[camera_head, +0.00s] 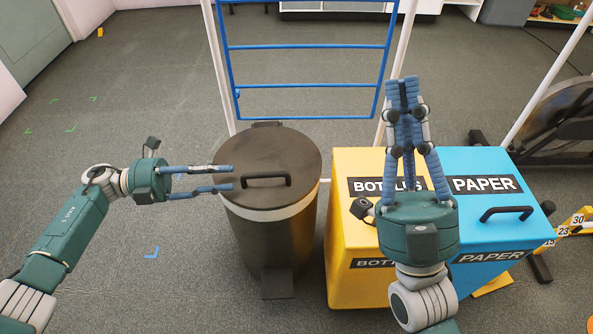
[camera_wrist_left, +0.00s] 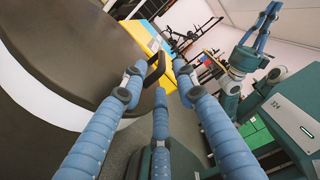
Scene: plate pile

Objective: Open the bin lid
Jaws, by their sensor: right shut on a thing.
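A dark round pedal bin (camera_head: 270,235) stands in the middle of the head view with its lid (camera_head: 275,150) closed. A black bar handle (camera_head: 268,181) sits on the lid; it also shows in the left wrist view (camera_wrist_left: 154,68). My left gripper (camera_head: 232,178) is open, its fingers reaching over the lid's left edge, with the tips just short of the handle's left end. No contact with the handle is visible. My right gripper (camera_head: 405,85) points away over the yellow bin, its fingers pressed together. I see no object between them.
A yellow BOTTLES bin (camera_head: 343,235) and a blue PAPER bin (camera_head: 490,165) stand right of the dark bin, both closed. The dark bin's pedal (camera_head: 277,284) faces me. A blue rack (camera_head: 305,117) stands behind. The floor on the left is clear.

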